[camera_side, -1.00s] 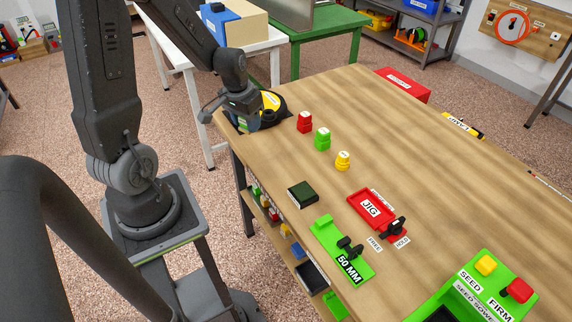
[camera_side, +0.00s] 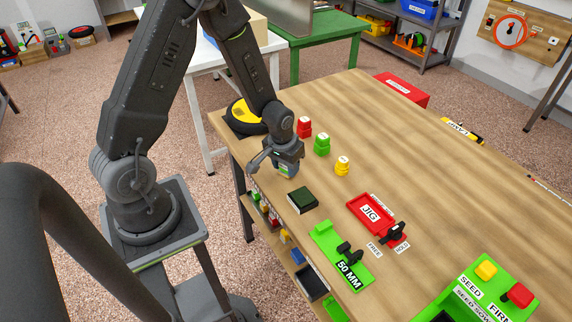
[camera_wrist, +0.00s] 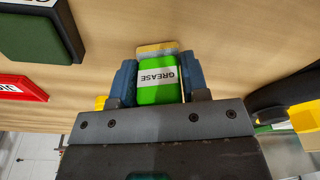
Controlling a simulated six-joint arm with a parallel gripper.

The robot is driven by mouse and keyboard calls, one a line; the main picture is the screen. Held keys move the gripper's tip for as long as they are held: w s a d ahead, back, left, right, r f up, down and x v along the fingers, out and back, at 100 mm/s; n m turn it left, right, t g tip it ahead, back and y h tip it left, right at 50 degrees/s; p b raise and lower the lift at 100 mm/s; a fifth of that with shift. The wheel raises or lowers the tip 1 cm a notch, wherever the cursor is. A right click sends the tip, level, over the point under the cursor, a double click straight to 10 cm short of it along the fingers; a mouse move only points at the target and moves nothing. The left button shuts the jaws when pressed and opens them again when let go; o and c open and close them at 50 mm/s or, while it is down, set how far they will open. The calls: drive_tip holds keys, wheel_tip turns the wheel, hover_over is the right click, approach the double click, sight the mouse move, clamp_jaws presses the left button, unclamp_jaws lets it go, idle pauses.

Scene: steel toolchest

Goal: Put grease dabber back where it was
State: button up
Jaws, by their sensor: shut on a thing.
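My gripper (camera_wrist: 158,85) is shut on the grease dabber (camera_wrist: 158,92), a green block with a white GREASE label and a tan pad at its far end. In the side view my gripper (camera_side: 284,168) is over the near left part of the wooden bench, between the black-and-yellow round thing (camera_side: 243,112) and the dark green pad (camera_side: 302,199). A bit of the dabber's green shows at the fingers there. I cannot tell its exact height above the bench. The round thing also shows at the right edge of the wrist view (camera_wrist: 290,105).
Red (camera_side: 304,127), green (camera_side: 322,145) and yellow (camera_side: 342,166) stacked pieces stand behind my gripper. A red JIG tray (camera_side: 369,212) and a green 50 MM fixture (camera_side: 340,257) lie to the right. The far middle of the bench (camera_side: 420,180) is clear.

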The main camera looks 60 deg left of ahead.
drive_tip(key=shift+f, duration=0.15)
drive_tip(key=o, duration=0.8)
wheel_tip(320, 180, up, 12)
drive_tip(key=s, duration=0.2)
drive_tip(key=shift+s+d+r+m+t+h, duration=0.1)
drive_tip(key=shift+s+d+r+m+t, duration=0.6)
drive_tip(key=shift+s+d+r, duration=1.4)
drive_tip(key=shift+s+d+r+m+t+h, duration=0.1)
drive_tip(key=shift+s+d+r+m+t, duration=0.85)
drive_tip(key=shift+s+r, duration=2)
drive_tip(key=shift+s+d+r+m+t+h, duration=0.1)
drive_tip(key=shift+s+d+r+m+t, duration=0.35)
drive_tip(key=shift+s+d+r, duration=2.15)
drive_tip(key=shift+w+a+r, duration=0.35)
drive_tip(key=shift+w+r, duration=0.05)
drive_tip(key=shift+w, duration=0.15)
drive_tip(key=shift+w+a+r, duration=0.35)
drive_tip(key=shift+w+r, duration=0.05)
drive_tip(key=shift+w, duration=0.1)
